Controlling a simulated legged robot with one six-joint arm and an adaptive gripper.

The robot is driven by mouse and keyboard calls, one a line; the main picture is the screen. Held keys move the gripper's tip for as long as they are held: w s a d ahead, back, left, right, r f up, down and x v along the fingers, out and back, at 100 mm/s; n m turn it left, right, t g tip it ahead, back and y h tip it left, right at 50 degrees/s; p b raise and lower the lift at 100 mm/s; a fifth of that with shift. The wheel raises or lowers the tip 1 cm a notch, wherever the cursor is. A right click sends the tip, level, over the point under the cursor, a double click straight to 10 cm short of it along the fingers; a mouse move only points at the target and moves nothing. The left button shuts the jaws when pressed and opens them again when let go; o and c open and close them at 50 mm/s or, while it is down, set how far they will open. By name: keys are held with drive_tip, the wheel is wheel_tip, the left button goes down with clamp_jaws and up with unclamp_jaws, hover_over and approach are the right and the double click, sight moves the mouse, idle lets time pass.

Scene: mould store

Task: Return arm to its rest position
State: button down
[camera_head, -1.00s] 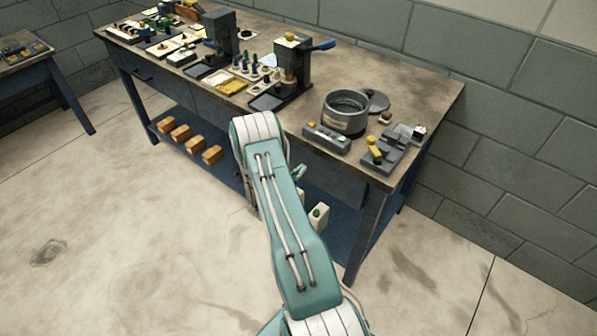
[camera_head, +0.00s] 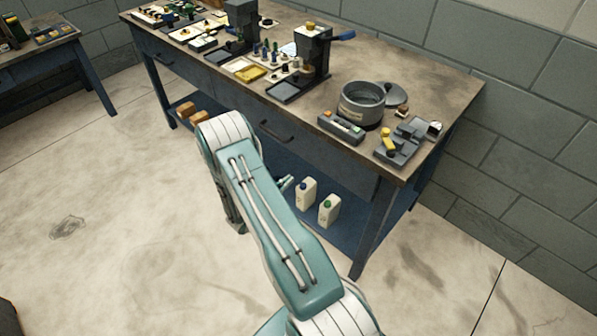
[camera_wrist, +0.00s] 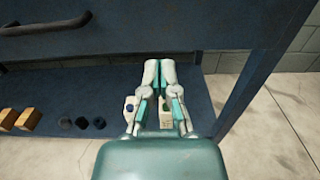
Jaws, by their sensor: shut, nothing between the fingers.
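My arm (camera_head: 265,215), teal and white, reaches out from the bottom of the head view over the floor in front of the workbench. Its outer end folds down, and the gripper is mostly hidden behind it there. In the wrist view my gripper (camera_wrist: 159,66) is shut and empty, its two pale fingertips together. Behind it are the bench's blue front and lower shelf (camera_wrist: 70,88). I cannot tell the exact gap between the fingers and the bench.
The workbench (camera_head: 440,75) carries a grey pot (camera_head: 361,103), presses and small parts. Two white bottles (camera_head: 306,191) (camera_head: 329,210) and wooden blocks (camera_head: 187,109) sit on its lower shelf. A bench leg (camera_wrist: 250,90) stands right of my gripper. Open floor (camera_head: 110,220) lies at left.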

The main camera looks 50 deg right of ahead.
drive_tip(key=shift+a, duration=0.45)
drive_tip(key=s+a+r+m+g+y, duration=0.35)
drive_tip(key=r+m, duration=0.25)
drive_tip(key=r, duration=0.5)
drive_tip(key=s+a+r+m+g+y, duration=0.25)
drive_tip(key=a+r+m, duration=0.2)
drive_tip(key=r, duration=0.65)
drive_tip(key=s+a+r+m+t+y, duration=0.4)
drive_tip(key=s+a+r+t+y, duration=0.1)
drive_tip(key=a, duration=0.5)
drive_tip(key=s+a+r+m+t+y, duration=0.4)
drive_tip(key=s+a+r+t+y, duration=0.2)
drive_tip(key=a, duration=0.4)
wheel_tip(320, 180, up, 2)
drive_tip(key=shift+s+r+y, duration=0.25)
drive_tip(key=shift+s+y, duration=0.1)
drive_tip(key=shift+y, duration=0.15)
